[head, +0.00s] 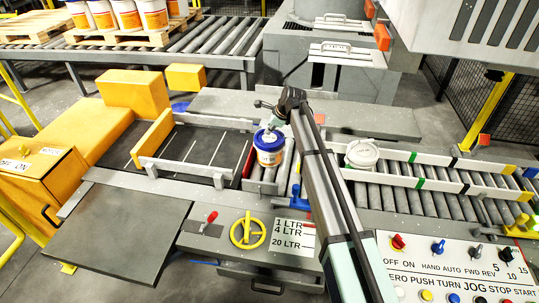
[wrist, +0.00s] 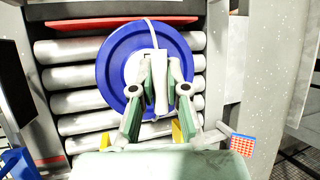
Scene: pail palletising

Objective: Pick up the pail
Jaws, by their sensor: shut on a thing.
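The pail (head: 269,150) has a blue lid and a white body with an orange-red label. In the head view it stands upright on the short roller section, left of my arm. In the wrist view its round blue lid (wrist: 120,70) is seen from above, with a white handle lying across it. My gripper (wrist: 158,90) is over the lid, its two fingers shut on the white handle. In the head view my gripper (head: 270,117) is small above the pail, partly hidden by my arm.
A white-lidded pail (head: 361,154) sits on the roller conveyor (head: 440,196) to the right. Low rails flank the pail's rollers. A dark slatted bed (head: 200,150) lies to the left. Several pails stand on a wooden pallet (head: 130,36) at the back left. A control panel (head: 455,270) is at front right.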

